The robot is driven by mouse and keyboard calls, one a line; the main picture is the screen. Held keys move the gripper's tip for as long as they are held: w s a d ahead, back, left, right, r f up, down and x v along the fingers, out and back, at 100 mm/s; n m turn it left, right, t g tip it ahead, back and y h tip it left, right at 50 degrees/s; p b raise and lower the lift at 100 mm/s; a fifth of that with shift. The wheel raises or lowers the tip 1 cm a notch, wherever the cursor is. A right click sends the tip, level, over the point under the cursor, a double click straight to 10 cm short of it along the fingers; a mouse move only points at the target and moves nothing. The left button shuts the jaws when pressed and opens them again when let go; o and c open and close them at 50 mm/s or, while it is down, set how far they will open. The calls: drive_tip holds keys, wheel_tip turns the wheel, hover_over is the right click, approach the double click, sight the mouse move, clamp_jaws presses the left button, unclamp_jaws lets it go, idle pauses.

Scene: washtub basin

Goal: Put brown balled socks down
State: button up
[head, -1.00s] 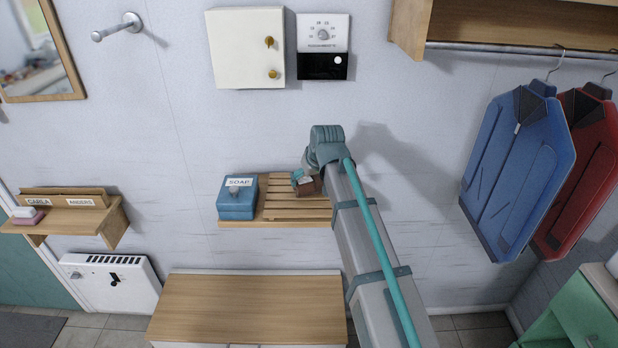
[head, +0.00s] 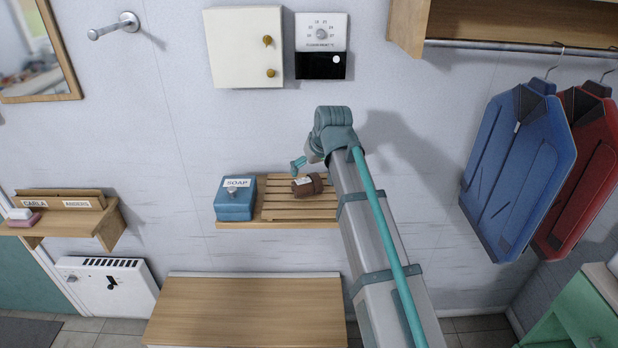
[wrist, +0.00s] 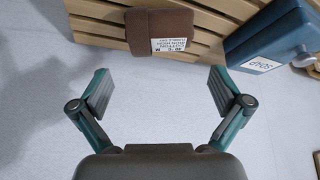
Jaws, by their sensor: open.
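The brown balled socks (head: 309,186) lie on the slatted wooden shelf (head: 285,211), to the right of the blue soap box. A white label shows on them. In the wrist view the socks (wrist: 160,31) rest on the slats beyond the fingertips, with clear space between. My gripper (wrist: 161,92) is open and empty, its two fingers spread wide. In the head view only one teal finger shows clearly, just above and left of the socks; my arm hides the rest.
The blue soap box (head: 235,198) stands on the shelf's left end, and also shows in the wrist view (wrist: 268,40). A wooden-topped bench (head: 245,310) is below. A white cabinet (head: 243,48) and a thermostat (head: 321,45) hang above. Jackets (head: 516,170) hang at right.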

drive_tip(key=shift+b+v, duration=0.45)
drive_tip(key=shift+v, duration=2.3)
